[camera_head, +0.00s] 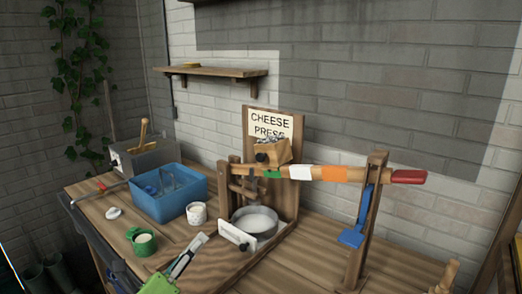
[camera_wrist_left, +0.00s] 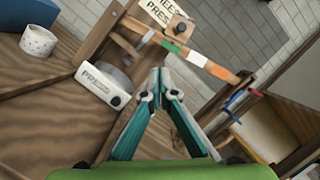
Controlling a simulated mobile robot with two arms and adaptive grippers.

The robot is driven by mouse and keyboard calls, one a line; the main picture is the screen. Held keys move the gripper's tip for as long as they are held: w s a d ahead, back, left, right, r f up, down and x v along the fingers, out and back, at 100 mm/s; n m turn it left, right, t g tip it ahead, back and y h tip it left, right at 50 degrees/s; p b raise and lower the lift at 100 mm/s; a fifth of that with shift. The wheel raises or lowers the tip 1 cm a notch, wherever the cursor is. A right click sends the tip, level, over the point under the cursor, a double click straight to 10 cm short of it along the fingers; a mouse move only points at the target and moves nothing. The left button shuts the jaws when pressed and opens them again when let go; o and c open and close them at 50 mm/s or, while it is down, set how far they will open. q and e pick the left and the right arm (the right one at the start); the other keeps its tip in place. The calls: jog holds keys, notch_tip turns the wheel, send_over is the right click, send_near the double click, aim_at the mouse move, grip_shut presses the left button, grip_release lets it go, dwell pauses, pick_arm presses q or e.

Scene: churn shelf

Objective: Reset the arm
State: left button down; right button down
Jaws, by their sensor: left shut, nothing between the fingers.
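My left gripper (camera_head: 191,252) comes in at the bottom of the head view, over the wooden table in front of the cheese press. In the left wrist view its fingers (camera_wrist_left: 159,80) meet at the tips with nothing between them. The cheese press (camera_head: 290,178) has a long lever arm (camera_head: 335,173) with coloured bands and a red tip, lying roughly level. A metal pot (camera_head: 255,224) with white contents stands under the press. A white "PRESS" label (camera_head: 236,236) is in front of the pot and shows in the left wrist view (camera_wrist_left: 103,85). My right gripper is not seen.
A blue bin (camera_head: 166,203), a white cup (camera_head: 196,213) and a green cup (camera_head: 143,241) stand left of the press. A blue piece (camera_head: 351,237) hangs at the lever's right post (camera_head: 362,215). A wall shelf (camera_head: 212,72) is above. Bare tabletop (camera_head: 300,258) lies right of the pot.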

pick_arm(q)
jog(key=s+a+f+n+y, duration=0.25)
jog(key=a+n+y, duration=0.3)
jog(key=n, duration=0.35)
jog(key=s+a+f+n+y, duration=0.2)
jog(key=a+f+n+y, duration=0.3)
jog(key=n, duration=0.5)
jog(key=s+a+f+n+g+y, duration=0.3)
jog(key=s+f+n+g, duration=0.25)
jog(key=s+f, duration=0.2)
jog(key=s+d+f+n+g+h, duration=0.1)
jog(key=s+d+f+n+g, duration=0.2)
jog(key=s, duration=0.4)
jog(key=s+d+f+n+g+h, duration=0.1)
jog(key=s+d+f+g+h, duration=0.15)
jog(key=s+f, duration=0.4)
jog(key=s+d+f+n+g+h, duration=0.1)
jog(key=s+d+f+n+g, duration=0.2)
jog(key=s, duration=0.4)
notch_tip(320, 180, down, 25)
jog(key=s+m+g, duration=0.1)
jog(key=m+g, duration=0.1)
jog(key=s+a+f+g, duration=0.1)
jog(key=s+a+f, duration=0.2)
jog(key=s+f, duration=1.4)
jog(key=shift+s+f+y, duration=0.3)
jog(key=shift+f, duration=0.2)
